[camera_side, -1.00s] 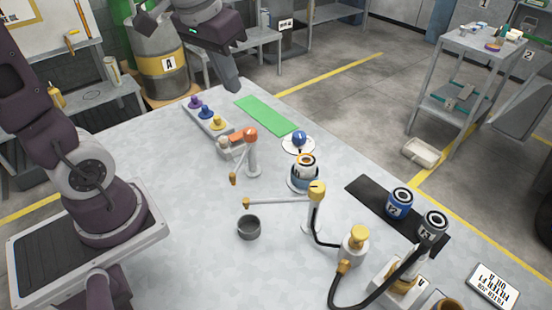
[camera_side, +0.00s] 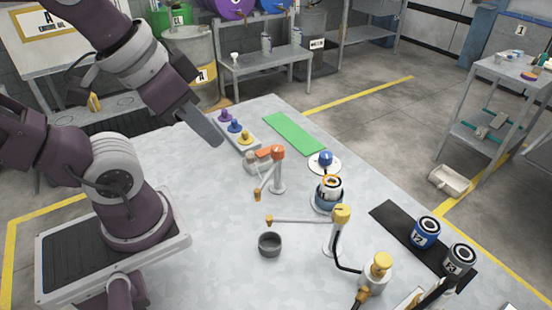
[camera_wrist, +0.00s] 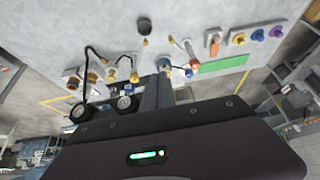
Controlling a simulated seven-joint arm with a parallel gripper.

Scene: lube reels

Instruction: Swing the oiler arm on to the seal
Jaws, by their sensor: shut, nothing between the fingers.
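The oiler is a post with a yellow cap (camera_side: 341,214) and a thin grey oiler arm (camera_side: 303,220). The arm points left and ends in a small yellow nozzle, near a dark grey cup (camera_side: 270,245). Behind the post, a filter can stands upright in a blue-grey holder; the orange ring on its top (camera_side: 331,181) looks like the seal. The oiler arm is apart from it. My gripper (camera_side: 213,136) is shut and empty, in the air over the table's far left part.
A second post with an orange head (camera_side: 277,153) stands behind. Purple, blue and yellow knobs (camera_side: 235,127) sit on a strip near my gripper, beside a green mat (camera_side: 294,133). Two filter cans stand on a black mat (camera_side: 398,217). A yellow-capped pump (camera_side: 380,262) stands front right.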

